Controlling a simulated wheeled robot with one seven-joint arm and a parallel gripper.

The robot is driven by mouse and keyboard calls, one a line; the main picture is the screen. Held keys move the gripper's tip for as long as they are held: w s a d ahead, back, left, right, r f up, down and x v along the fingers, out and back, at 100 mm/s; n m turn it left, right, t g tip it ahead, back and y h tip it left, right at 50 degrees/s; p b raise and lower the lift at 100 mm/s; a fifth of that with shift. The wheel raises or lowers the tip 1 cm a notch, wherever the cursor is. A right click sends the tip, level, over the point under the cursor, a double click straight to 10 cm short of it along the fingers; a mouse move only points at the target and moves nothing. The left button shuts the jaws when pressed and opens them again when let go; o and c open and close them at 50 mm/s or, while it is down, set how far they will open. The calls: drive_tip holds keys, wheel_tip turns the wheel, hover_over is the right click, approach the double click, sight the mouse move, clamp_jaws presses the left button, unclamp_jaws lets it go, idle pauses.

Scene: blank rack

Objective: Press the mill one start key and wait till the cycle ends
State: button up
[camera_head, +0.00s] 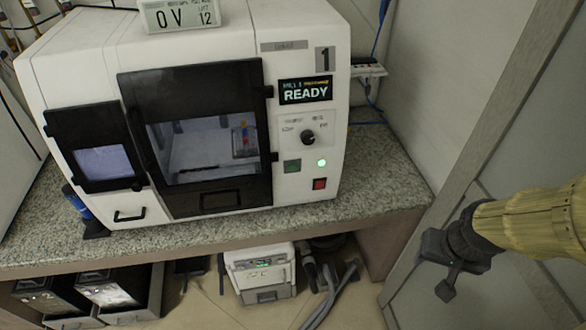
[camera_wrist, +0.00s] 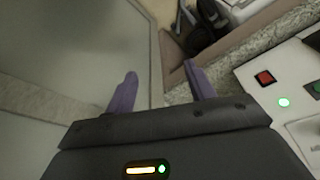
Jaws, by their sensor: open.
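Mill one (camera_head: 300,215) is a white machine with a plate marked 1, standing on a granite counter. Its display (camera_head: 306,90) reads READY. On its right front panel are a dark green square key (camera_head: 292,166), a lit round green lamp (camera_head: 321,163) and a red square key (camera_head: 319,184). In the wrist view the red key (camera_wrist: 265,77), the lit lamp (camera_wrist: 284,102) and part of the green key (camera_wrist: 315,88) show at the right edge. My gripper (camera_wrist: 162,85) is open and empty, its purple fingers apart, clear of the panel. In the head view it is right of the counter.
The mill's dark-framed door (camera_head: 202,196) looks shut, with its window showing the inside. The granite counter (camera_head: 385,180) is bare to the right of the mill. A grey wall and frame stand behind my arm. A white unit (camera_head: 262,270) and hoses sit below.

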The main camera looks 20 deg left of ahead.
clamp_jaws()
idle(1.6)
